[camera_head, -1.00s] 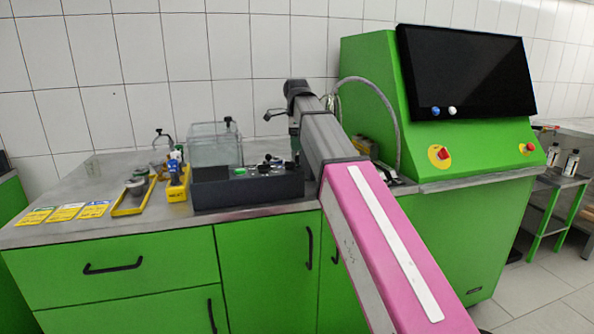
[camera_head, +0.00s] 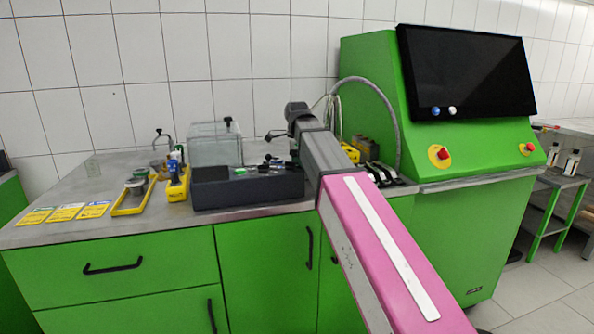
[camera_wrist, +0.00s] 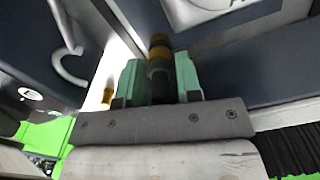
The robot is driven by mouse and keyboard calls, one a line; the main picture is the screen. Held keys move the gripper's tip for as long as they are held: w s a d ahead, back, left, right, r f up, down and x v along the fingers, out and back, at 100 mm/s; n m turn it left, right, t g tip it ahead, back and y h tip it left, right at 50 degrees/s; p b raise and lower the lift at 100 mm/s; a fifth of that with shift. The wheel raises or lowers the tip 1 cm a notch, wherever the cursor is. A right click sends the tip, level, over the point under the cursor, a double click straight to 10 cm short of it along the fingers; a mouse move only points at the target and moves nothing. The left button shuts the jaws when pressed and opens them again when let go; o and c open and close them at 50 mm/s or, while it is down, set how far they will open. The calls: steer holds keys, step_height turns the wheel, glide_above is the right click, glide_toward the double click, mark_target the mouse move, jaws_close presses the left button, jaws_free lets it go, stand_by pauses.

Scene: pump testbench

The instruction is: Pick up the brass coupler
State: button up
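A small brass-coloured part with a darker body, likely the brass coupler (camera_wrist: 158,51), shows in the wrist view just beyond and between my fingertips. My gripper (camera_wrist: 159,72) has its two pale green fingers apart, one on each side of the part. I see no clear grip on it. In the head view my arm reaches over the bench, and its end hides the fingers and the coupler beside the dark box.
A dark box (camera_head: 245,192) stands on the bench, with a clear tank (camera_head: 215,148) behind it. Yellow trays (camera_head: 133,198) and label cards (camera_head: 66,212) lie left. A green console (camera_head: 375,75) with a screen stands right. A grey hose arches behind my arm.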

jaws_close()
steer(key=shift+r, duration=0.1)
